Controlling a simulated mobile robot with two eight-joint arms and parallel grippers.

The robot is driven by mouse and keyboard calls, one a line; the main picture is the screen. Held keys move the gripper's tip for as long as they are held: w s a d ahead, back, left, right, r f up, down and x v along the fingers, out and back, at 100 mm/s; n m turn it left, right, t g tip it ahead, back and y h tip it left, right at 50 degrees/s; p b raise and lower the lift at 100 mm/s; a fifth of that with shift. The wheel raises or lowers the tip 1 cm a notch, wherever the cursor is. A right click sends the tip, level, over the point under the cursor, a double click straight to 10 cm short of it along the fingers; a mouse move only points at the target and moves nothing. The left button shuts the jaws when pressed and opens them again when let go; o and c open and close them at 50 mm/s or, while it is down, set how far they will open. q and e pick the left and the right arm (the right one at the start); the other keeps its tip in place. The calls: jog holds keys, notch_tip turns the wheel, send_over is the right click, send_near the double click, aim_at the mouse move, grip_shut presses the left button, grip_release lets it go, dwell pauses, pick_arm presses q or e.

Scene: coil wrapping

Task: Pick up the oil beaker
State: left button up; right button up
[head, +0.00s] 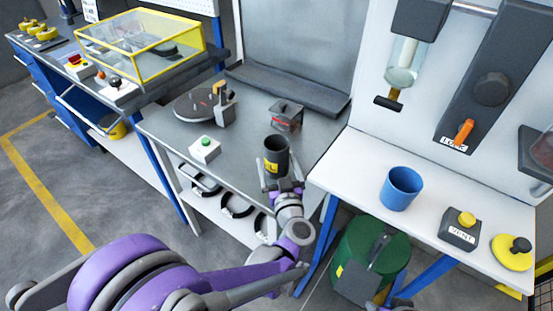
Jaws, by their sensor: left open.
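The oil beaker is most likely the dark grey cup (276,147) with a yellow label, of which only part can be read. It stands upright near the front right corner of the grey metal table (240,118). My left gripper (280,176) is open at the near side of this cup, with a finger to each side of its lower part. I cannot tell how far the fingers reach around it. The gripper hides the cup's base.
A white box with a green button (205,149), a turntable (196,107) and a small dark device (287,116) share the table. A blue cup (401,188) and a vent button box (461,229) stand on the white bench. A green drum (370,252) is below.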

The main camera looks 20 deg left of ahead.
pick_arm(q)
jog(key=shift+c, duration=0.2)
jog(key=c, duration=1.5)
jog(key=shift+r, duration=0.15)
